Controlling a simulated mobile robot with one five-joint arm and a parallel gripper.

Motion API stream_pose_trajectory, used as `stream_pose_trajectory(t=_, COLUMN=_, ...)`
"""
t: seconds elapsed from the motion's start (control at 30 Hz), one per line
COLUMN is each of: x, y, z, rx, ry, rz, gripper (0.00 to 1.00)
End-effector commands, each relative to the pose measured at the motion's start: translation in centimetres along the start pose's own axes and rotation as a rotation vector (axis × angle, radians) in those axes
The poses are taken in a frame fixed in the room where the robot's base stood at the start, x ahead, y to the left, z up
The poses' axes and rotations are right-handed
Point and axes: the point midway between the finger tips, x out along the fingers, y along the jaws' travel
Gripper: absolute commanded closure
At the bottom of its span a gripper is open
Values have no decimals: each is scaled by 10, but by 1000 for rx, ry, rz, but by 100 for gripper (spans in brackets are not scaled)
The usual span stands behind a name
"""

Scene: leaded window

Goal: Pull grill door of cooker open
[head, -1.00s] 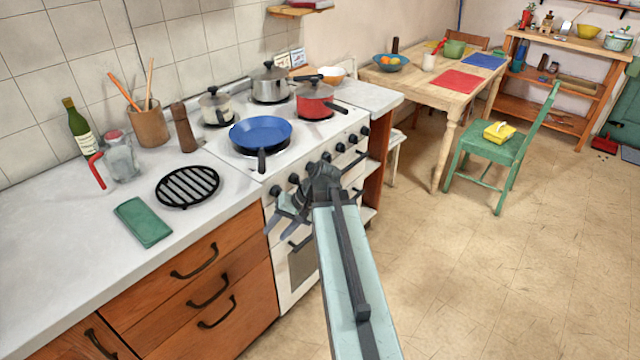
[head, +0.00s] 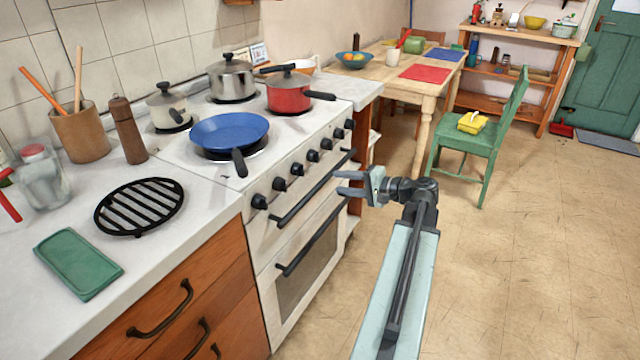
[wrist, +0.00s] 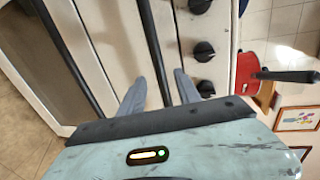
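The cooker (head: 215,165) stands against the tiled wall. Its grill door (head: 260,240) is the white upper panel under the row of knobs and looks shut. The dark grill handle (head: 310,193) is a long bar along its top. My gripper (head: 338,182) is open, close to the right part of this handle, with its fingers pointing at the cooker front. In the wrist view the grill handle (wrist: 153,45) runs between my two spread fingers (wrist: 159,80). I cannot tell if they touch it.
The oven door handle (head: 312,240) is a second bar lower down. Black knobs (head: 297,170) line the front above. A blue frying pan (head: 228,130) and several pots stand on the hob. Wooden drawers (head: 190,300) adjoin at left.

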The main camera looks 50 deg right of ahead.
Motion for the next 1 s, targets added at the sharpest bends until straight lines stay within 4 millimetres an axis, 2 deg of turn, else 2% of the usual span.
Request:
stream_pose_trajectory(t=0.1, x=25, y=2, z=1, rx=-1, ry=-4, rz=1, gripper=60)
stream_pose_trajectory(t=0.3, x=58, y=2, z=1, rx=-1, ry=-5, rz=1, gripper=60)
stream_pose_trajectory(t=0.43, x=67, y=1, z=1, rx=-1, ry=-4, rz=1, gripper=60)
stream_pose_trajectory(t=0.67, x=68, y=0, z=2, rx=0, ry=-4, rz=2, gripper=60)
stream_pose_trajectory(t=0.7, x=68, y=0, z=2, rx=0, ry=-4, rz=2, gripper=66)
stream_pose_trajectory(t=0.8, x=68, y=0, z=2, rx=-1, ry=-4, rz=2, gripper=94)
stream_pose_trajectory(t=0.83, x=68, y=0, z=2, rx=-1, ry=-4, rz=2, gripper=100)
stream_pose_trajectory(t=1.0, x=68, y=0, z=2, rx=-1, ry=-4, rz=2, gripper=100)
